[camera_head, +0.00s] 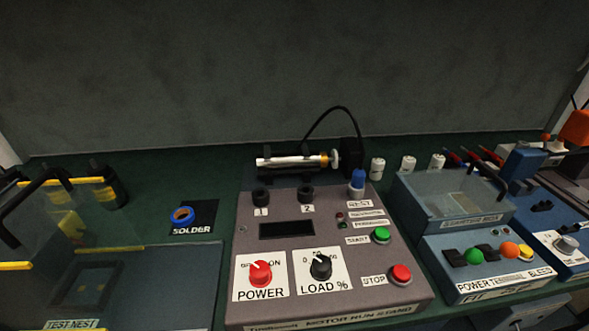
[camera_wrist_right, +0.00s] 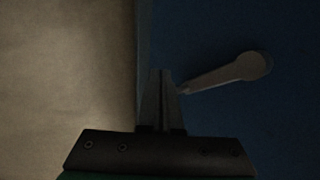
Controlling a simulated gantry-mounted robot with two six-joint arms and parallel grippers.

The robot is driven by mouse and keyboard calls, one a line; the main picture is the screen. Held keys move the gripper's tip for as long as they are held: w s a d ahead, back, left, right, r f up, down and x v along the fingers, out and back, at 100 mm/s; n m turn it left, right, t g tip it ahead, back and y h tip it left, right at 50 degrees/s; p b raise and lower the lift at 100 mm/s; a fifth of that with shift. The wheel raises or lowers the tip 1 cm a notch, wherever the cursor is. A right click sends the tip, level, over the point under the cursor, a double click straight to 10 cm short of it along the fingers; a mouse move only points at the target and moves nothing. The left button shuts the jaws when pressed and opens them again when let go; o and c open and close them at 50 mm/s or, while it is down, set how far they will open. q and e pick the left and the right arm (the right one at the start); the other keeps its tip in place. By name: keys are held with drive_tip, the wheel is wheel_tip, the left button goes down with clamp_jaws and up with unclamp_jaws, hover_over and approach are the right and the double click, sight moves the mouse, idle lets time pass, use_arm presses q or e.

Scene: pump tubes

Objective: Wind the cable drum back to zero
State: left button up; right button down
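In the right wrist view, my right gripper (camera_wrist_right: 163,80) has its two dark fingers together, with only a thin line between them. A grey lever (camera_wrist_right: 232,73), which looks like a crank arm, has a round end at the right. Its narrow end reaches the right side of my fingers. I cannot tell whether the fingers grip it or only touch or overlap it. The lever lies over a dark blue surface (camera_wrist_right: 270,125). I cannot make out a cable drum or a zero mark in either view. Neither gripper is seen in the head view.
The head view shows a motor run stand (camera_head: 345,285) with knobs and buttons, a test nest (camera_head: 165,290) at left and a blue starter box (camera_head: 505,284) at right. A solder mat (camera_head: 205,215) lies between. A pale surface (camera_wrist_right: 65,70) fills the wrist view's left.

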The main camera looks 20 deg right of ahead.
drive_tip(key=shift+d, duration=0.15)
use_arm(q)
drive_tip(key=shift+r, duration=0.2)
use_arm(e)
drive_tip(key=shift+s+d+r, duration=0.15)
drive_tip(key=shift+d+r, duration=0.25)
drive_tip(key=shift+d, duration=0.1)
use_arm(q)
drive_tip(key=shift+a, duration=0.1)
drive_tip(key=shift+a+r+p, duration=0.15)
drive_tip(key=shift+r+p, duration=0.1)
drive_tip(key=shift+p, duration=0.15)
use_arm(e)
drive_tip(key=shift+s+d+r, duration=0.1)
drive_tip(key=shift+d+r, duration=0.45)
drive_tip(key=shift+d, duration=0.05)
